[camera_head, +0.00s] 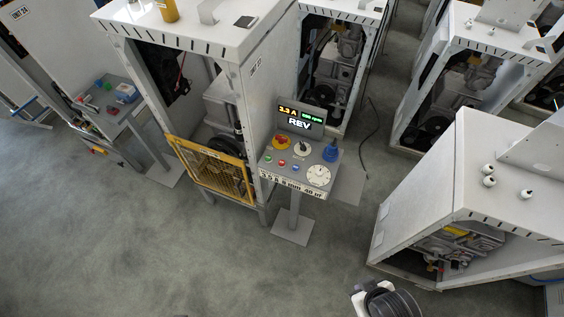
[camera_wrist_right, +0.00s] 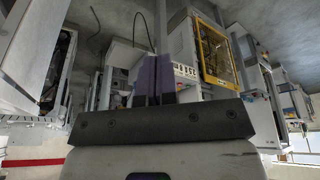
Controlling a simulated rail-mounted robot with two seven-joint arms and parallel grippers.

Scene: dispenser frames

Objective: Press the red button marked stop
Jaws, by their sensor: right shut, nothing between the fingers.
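A control panel (camera_head: 291,181) stands on a post in front of a machine in the head view. A small red button (camera_head: 282,162) sits in its front row between a green button (camera_head: 268,159) and a blue one (camera_head: 295,168); the markings are too small to read. A larger red knob on a yellow base (camera_head: 282,142) is behind them. My right gripper (camera_wrist_right: 153,78) is shut and empty in the right wrist view, with part of the panel (camera_wrist_right: 185,71) beyond its fingers. My right arm's end shows at the head view's bottom edge, apart from the panel. My left gripper is not visible.
The panel also carries a lit display (camera_head: 300,118), a lever (camera_head: 304,147), a blue knob (camera_head: 331,152) and a white dial (camera_head: 318,175). A yellow guard (camera_head: 210,170) is left of it. A white cabinet (camera_head: 450,190) stands right. Floor in front is clear.

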